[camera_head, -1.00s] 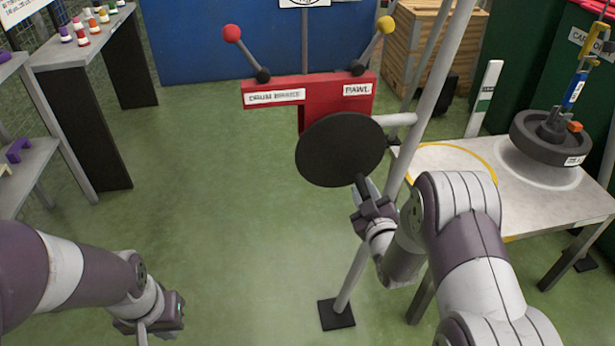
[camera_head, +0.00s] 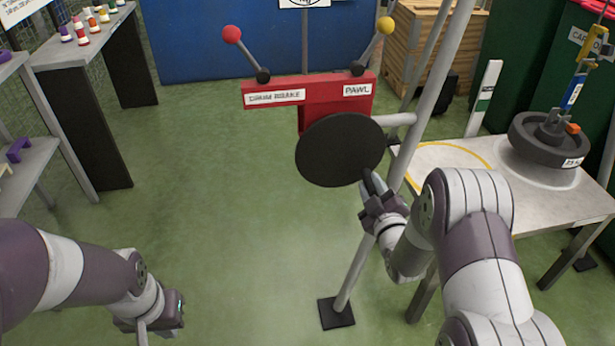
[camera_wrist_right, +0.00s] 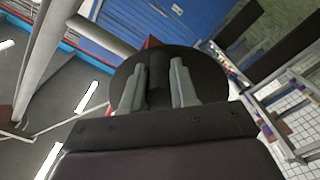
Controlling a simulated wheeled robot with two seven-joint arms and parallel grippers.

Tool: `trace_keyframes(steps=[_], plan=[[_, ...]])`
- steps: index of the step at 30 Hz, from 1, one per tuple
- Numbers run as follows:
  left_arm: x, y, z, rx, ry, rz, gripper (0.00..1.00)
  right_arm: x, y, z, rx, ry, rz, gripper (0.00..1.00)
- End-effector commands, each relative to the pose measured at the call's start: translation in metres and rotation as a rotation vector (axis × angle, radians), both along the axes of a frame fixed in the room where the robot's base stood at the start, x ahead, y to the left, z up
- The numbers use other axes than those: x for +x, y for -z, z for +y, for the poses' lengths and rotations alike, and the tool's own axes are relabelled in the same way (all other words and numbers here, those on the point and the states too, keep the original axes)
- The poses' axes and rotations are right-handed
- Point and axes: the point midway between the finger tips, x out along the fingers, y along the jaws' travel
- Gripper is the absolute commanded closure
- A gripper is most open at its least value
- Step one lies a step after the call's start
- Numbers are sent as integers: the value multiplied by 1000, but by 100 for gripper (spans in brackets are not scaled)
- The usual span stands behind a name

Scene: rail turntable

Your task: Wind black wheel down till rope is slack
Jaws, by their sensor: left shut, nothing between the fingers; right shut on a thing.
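The black wheel (camera_head: 338,150) is a flat disc on the grey post, in front of the red bracket. My right gripper (camera_head: 371,186) is at its lower right edge. In the right wrist view, its fingers (camera_wrist_right: 157,85) are closed on a dark handle (camera_wrist_right: 158,75) against the wheel (camera_wrist_right: 212,75). A round dark weight (camera_head: 540,150) is at or just above the right table, with a blue and yellow hanging link (camera_head: 573,92) above it. I cannot tell whether the rope is slack. My left gripper (camera_head: 165,315) is shut and empty at the lower left.
The red bracket (camera_head: 310,92) carries a red-knobbed lever (camera_head: 247,54) labelled drum brake and a yellow-knobbed lever (camera_head: 373,44) labelled pawl. The right table (camera_head: 470,190) has a yellow ring. A wooden crate (camera_head: 425,45) stands behind. The green floor at centre left is clear.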

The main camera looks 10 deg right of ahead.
Motion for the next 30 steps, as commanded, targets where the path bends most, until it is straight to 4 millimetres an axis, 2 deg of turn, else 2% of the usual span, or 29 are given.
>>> trace_keyframes(steps=[8, 21, 30], plan=[[0, -1, 0, 0, 0, 0, 100, 1, -3, -2, -4, 4, -6, 100], [0, -5, 0, 0, 0, 0, 100, 1, -16, -12, -185, 4, -7, 100], [0, -5, 0, 0, 0, 0, 100, 1, -18, -13, -211, 2, -7, 100]])
